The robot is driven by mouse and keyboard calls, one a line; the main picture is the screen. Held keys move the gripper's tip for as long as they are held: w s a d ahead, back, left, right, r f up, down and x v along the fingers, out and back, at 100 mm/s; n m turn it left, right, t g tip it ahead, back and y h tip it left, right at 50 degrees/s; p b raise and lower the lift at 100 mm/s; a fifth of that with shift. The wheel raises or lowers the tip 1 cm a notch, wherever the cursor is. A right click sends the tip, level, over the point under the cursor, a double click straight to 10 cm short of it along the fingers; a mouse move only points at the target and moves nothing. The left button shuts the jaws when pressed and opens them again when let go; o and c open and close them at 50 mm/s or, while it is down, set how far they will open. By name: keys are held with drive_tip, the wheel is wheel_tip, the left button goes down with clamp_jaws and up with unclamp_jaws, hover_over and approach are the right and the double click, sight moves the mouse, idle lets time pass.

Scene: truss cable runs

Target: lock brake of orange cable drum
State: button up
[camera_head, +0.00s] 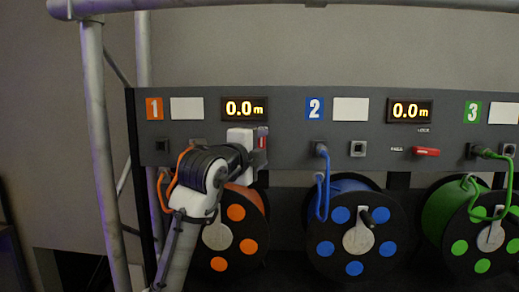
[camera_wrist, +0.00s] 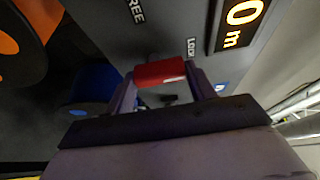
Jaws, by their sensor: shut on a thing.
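The orange cable drum (camera_head: 252,203) is under panel 1 in the head view, partly hidden by my arm. Part of an orange drum also shows at the upper left of the wrist view (camera_wrist: 22,38). The red brake handle (camera_wrist: 160,73) sits between my two fingers in the wrist view, near the labels FREE and LOCK. My gripper (camera_wrist: 160,82) is shut on this handle. In the head view my gripper (camera_head: 258,143) is at the panel below the first display, and only a bit of red shows beside it. I cannot tell which label the handle points to.
Blue drum (camera_head: 323,248) and green drum (camera_head: 450,232) stand to the right, with their cables plugged in above. A second red brake handle (camera_head: 426,152) is on panel 2. A metal truss post (camera_head: 100,150) stands left. The displays (camera_head: 244,108) read 0.0 m.

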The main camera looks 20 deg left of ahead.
drive_tip(key=shift+r, duration=0.1)
drive_tip(key=o, duration=1)
drive_tip(key=s+b, duration=0.1)
drive_tip(key=s, duration=0.3)
drive_tip(key=s+a+b, duration=0.1)
drive_tip(key=s, duration=0.4)
drive_tip(key=s+b, duration=0.2)
drive_tip(key=s, duration=0.2)
drive_tip(key=shift+s+a, duration=0.3)
drive_tip(key=shift+s, duration=0.05)
